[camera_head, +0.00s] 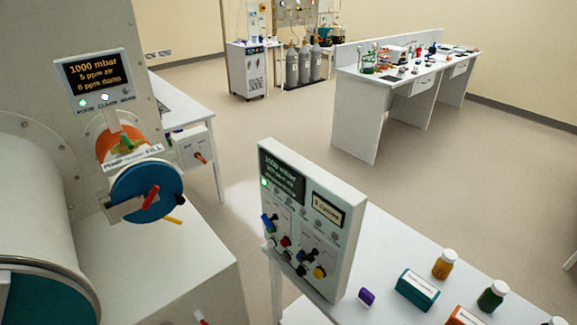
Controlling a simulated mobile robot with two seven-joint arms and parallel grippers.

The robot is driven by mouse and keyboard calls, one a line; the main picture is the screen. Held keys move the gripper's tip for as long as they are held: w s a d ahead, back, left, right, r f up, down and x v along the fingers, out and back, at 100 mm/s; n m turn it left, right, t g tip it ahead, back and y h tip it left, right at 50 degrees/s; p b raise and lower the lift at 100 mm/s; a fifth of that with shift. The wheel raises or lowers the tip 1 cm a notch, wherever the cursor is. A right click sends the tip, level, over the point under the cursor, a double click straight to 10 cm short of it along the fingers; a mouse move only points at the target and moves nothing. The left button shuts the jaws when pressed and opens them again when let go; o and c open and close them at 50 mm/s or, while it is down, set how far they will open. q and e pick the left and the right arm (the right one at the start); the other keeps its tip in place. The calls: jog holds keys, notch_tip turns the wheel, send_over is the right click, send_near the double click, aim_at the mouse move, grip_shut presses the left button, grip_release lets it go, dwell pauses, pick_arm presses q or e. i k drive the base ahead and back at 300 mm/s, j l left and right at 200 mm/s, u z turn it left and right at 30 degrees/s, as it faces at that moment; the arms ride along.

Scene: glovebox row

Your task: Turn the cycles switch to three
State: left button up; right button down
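A white control panel (348,232) stands upright on the near white table, turned at an angle to me. Its dark upper-left screen (281,171) reads 1000 mbar. A smaller display (326,207) on its right shows a cycles count; the digit is too small to read surely. Several knobs and buttons sit on its lower half, among them a blue knob (268,222), a red button (286,241) and a yellow button (319,271). I cannot tell which control is the cycles switch or where it points. Neither of my grippers is in view.
A purple item (366,297), a teal box (417,289), an orange bottle (443,265) and a green bottle (492,295) are right of the panel. A blue round port (147,192) with a red handle juts out at left. Open floor lies beyond.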

aim_at(268, 224)
jog(key=i+z, duration=0.55)
jog(key=z, duration=0.2)
jog(key=i+j+z, duration=0.4)
jog(key=z, duration=0.3)
jog(key=i+j+z, duration=0.45)
jog(key=j+z, duration=0.3)
jog(key=i+j+z, duration=0.2)
jog(key=j+z, duration=1.25)
jog(key=k+j+z, duration=0.25)
jog(key=j+z, duration=0.5)
jog(key=k+j+z, duration=0.4)
jog(key=j+z, duration=0.2)
jog(key=z, duration=0.15)
jog(key=k+j+z, duration=0.3)
jog(key=k+z, duration=0.25)
jog(key=z, duration=0.15)
